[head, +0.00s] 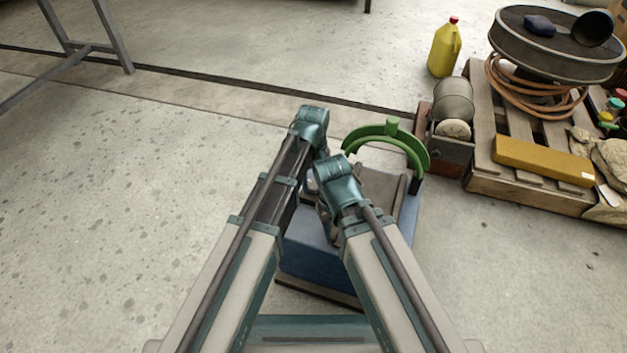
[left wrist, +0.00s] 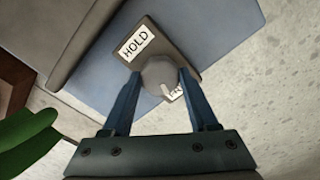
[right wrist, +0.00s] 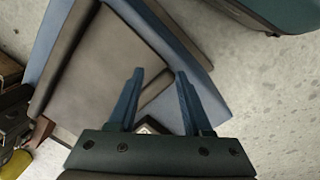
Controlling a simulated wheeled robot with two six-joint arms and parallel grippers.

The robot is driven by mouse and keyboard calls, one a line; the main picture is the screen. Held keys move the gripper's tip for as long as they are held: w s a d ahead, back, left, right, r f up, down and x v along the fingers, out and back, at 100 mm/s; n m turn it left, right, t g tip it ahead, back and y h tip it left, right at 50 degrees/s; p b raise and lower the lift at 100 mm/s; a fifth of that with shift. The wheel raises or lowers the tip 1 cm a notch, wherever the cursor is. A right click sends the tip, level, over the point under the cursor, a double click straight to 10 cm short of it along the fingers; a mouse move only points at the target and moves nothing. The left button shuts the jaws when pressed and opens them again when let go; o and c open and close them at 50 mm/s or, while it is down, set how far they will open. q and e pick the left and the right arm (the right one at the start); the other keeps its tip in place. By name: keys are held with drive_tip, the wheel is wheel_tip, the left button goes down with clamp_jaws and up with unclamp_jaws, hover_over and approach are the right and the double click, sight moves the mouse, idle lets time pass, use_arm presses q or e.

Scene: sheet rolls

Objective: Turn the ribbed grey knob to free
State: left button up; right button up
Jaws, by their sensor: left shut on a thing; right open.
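My left gripper (left wrist: 156,74) is shut on the knob, one finger on each side. A label reading HOLD (left wrist: 135,44) lies at the knob's upper left. A second label (left wrist: 178,93) at its lower right is mostly hidden by the knob and a finger. A pale mark on the knob points towards the lower right, near that label. In the head view my arms hide the knob. My right gripper (right wrist: 154,76) is open and empty over the box.
A green arched handle (head: 393,131) stands at the box's far side. A pallet (head: 540,188) with a drum, hose and yellow case is to the right. A yellow jug (head: 444,48) stands beyond.

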sight(313, 183)
use_arm(q)
drive_tip(key=shift+n, duration=1.7)
drive_tip(key=o, duration=1.4)
drive_tip(key=shift+c, duration=0.2)
drive_tip(key=shift+r, duration=0.15)
use_arm(e)
drive_tip(key=shift+r, duration=0.1)
use_arm(q)
wheel_tip(313, 183, up, 14)
drive_tip(key=p, duration=1.3)
drive_tip(key=shift+f+p, duration=0.25)
drive_tip(key=shift+p, duration=0.15)
use_arm(e)
wheel_tip(313, 183, up, 14)
drive_tip(key=shift+f, duration=0.2)
use_arm(q)
drive_tip(key=shift+a, duration=0.1)
use_arm(e)
drive_tip(key=shift+d, duration=0.1)
